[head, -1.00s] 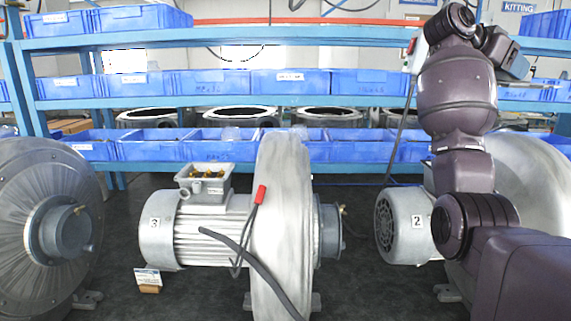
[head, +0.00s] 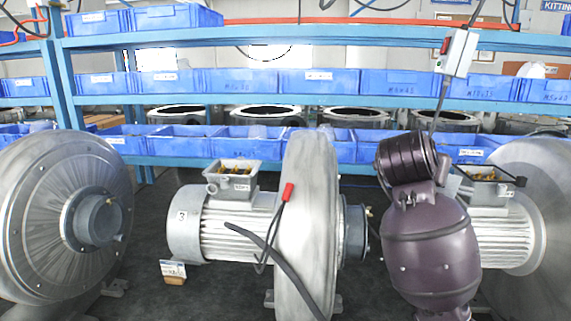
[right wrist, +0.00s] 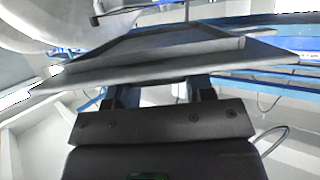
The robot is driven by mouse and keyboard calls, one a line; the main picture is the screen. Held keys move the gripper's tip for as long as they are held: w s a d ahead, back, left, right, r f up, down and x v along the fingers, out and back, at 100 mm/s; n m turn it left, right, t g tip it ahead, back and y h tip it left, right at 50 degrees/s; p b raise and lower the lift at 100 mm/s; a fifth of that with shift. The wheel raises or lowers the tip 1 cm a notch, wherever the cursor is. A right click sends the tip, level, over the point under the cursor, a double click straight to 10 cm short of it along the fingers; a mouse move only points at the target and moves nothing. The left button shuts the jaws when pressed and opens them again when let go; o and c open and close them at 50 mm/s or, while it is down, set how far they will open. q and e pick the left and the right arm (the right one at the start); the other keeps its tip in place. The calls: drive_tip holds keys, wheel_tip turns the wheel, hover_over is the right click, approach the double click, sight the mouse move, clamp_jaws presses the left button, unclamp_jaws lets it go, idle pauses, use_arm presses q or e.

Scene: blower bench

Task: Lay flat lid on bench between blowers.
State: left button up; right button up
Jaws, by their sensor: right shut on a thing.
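My right gripper (right wrist: 162,92) shows in the right wrist view, shut on a thin flat grey plate, which looks like the lid (right wrist: 150,62). The lid lies across the jaws with a raised edge showing. Neither the lid nor the right gripper shows in the head view. The middle blower (head: 308,225) stands with its motor marked 3 to its left. Another blower (head: 45,225) is at the left edge, and a third (head: 535,215) at the right, partly behind my right arm. My left gripper is out of view.
The motor's terminal box (head: 232,178) is open on top with wiring inside. A black cable with a red end (head: 287,192) lies against the middle blower. A small tag block (head: 173,271) stands in front of motor 3. Shelves of blue bins (head: 235,80) stand behind.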

drive_tip(key=s+a+f, duration=0.2)
drive_tip(key=s+f, duration=0.2)
drive_tip(key=f, duration=0.3)
drive_tip(key=s+a+f+n+t+y, duration=0.1)
drive_tip(key=s+f, duration=0.3)
drive_tip(key=f, duration=0.4)
drive_tip(key=s+a+f+n, duration=0.1)
drive_tip(key=s+f, duration=0.3)
drive_tip(key=f, duration=0.4)
drive_tip(key=shift+s+a+f+y, duration=0.2)
drive_tip(key=shift+a+y, duration=0.2)
drive_tip(key=shift+a, duration=0.45)
drive_tip(key=shift+t, duration=0.3)
